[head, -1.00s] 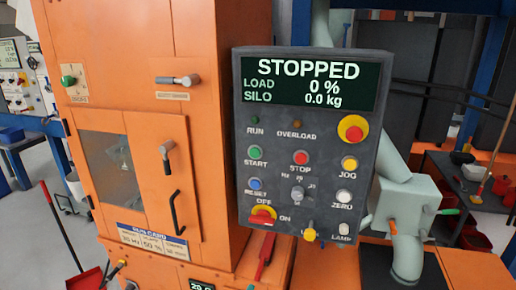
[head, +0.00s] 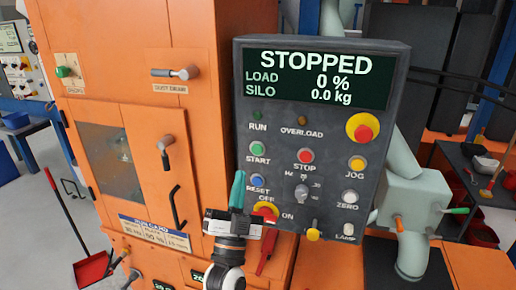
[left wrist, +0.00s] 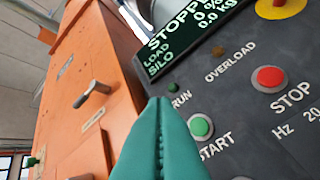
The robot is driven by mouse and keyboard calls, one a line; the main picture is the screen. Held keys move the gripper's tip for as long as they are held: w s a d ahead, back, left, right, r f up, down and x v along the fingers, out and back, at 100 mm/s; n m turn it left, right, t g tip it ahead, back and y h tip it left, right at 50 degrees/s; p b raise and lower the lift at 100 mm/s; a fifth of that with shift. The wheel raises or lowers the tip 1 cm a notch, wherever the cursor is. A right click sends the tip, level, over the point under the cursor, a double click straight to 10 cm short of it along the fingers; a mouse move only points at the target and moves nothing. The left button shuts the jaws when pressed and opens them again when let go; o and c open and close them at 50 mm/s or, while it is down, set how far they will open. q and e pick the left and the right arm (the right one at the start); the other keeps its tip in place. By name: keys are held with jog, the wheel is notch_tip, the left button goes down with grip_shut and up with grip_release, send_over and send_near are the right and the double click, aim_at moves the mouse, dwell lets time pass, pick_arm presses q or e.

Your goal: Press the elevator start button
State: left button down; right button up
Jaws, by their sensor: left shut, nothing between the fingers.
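The green START button (head: 257,149) sits on the left side of the dark control panel (head: 330,130), under the RUN lamp. The panel display (head: 318,78) reads STOPPED, load 0 %, silo 0.0 kg. My left gripper (head: 238,176) has teal fingers that are shut and empty, pointing up just below and left of the START button, apart from it in the picture. In the left wrist view the closed fingertips (left wrist: 160,102) are left of the START button (left wrist: 200,126); the gap in depth is hard to tell. My right gripper is not in view.
A red STOP button (head: 306,156) is right of START, and a blue RESET button (head: 257,181) is below it. A large red-and-yellow emergency stop (head: 362,128) is at upper right. The orange cabinet (head: 130,60) with handles stands left of the panel.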

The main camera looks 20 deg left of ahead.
pick_arm(q)
jog(key=b, duration=0.3)
send_near(257, 146)
notch_tip(257, 146, up, 4)
jog(key=w, duration=0.1)
jog(key=shift+w+a+r, duration=0.1)
jog(key=shift+w+r, duration=0.05)
jog(key=shift+w, duration=0.3)
jog(key=shift+w+a+r, duration=0.15)
jog(key=shift+w, duration=0.3)
jog(key=shift+w, duration=0.1)
dwell(1.3)
jog(key=shift+w+b, duration=0.3)
jog(key=shift+w, duration=0.4)
dwell(0.5)
jog(key=shift+s, duration=0.2)
jog(key=shift+s+p, duration=0.3)
jog(key=shift+s, duration=0.35)
